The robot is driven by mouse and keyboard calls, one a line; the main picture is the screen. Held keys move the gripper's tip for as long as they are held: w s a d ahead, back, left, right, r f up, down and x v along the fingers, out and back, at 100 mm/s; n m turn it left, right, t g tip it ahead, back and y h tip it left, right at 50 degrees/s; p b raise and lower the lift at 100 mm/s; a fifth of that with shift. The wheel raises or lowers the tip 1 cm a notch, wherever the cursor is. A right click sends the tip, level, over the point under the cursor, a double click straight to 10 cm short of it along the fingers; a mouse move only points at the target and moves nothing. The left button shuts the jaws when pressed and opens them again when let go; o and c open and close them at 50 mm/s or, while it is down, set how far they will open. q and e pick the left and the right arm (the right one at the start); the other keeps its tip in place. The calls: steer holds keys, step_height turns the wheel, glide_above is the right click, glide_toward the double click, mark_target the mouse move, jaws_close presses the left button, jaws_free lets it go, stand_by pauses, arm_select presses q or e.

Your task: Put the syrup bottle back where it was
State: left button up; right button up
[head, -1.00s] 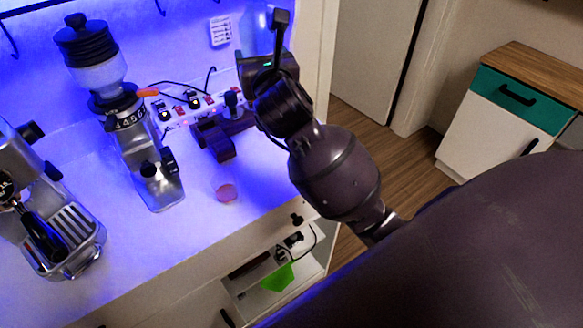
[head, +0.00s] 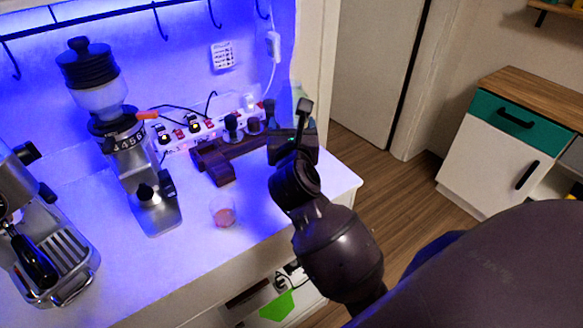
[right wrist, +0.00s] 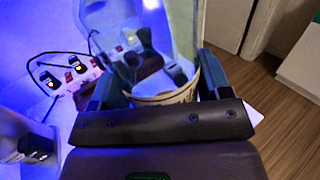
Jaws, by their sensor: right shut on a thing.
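The syrup bottle (right wrist: 176,42) is clear and see-through, with a pale band (right wrist: 165,97) low on it, between my right gripper's fingers in the right wrist view. My right gripper (right wrist: 160,85) is shut on it. In the head view my right gripper (head: 292,142) is at the right end of the lit counter, right of the dark wooden tamper stand (head: 222,168). The bottle is mostly hidden there behind the gripper. I cannot tell whether its base touches the counter. My left gripper is not in view.
A small glass with pinkish liquid (head: 223,214) stands on the counter (head: 195,240) in front of the stand. A grinder (head: 145,190) and an espresso machine (head: 50,240) stand left. A power strip (head: 205,128) with cables lies behind. The counter's right edge is close to my gripper.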

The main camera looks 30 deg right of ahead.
step_height(320, 180, down, 7)
steer(key=shift+r+b, duration=0.2)
steer(key=shift+b, duration=0.35)
step_height(320, 180, down, 4)
steer(key=shift+r+b, duration=0.15)
steer(key=shift+b, duration=0.35)
steer(key=shift+f, duration=0.3)
steer(key=o, duration=1.1)
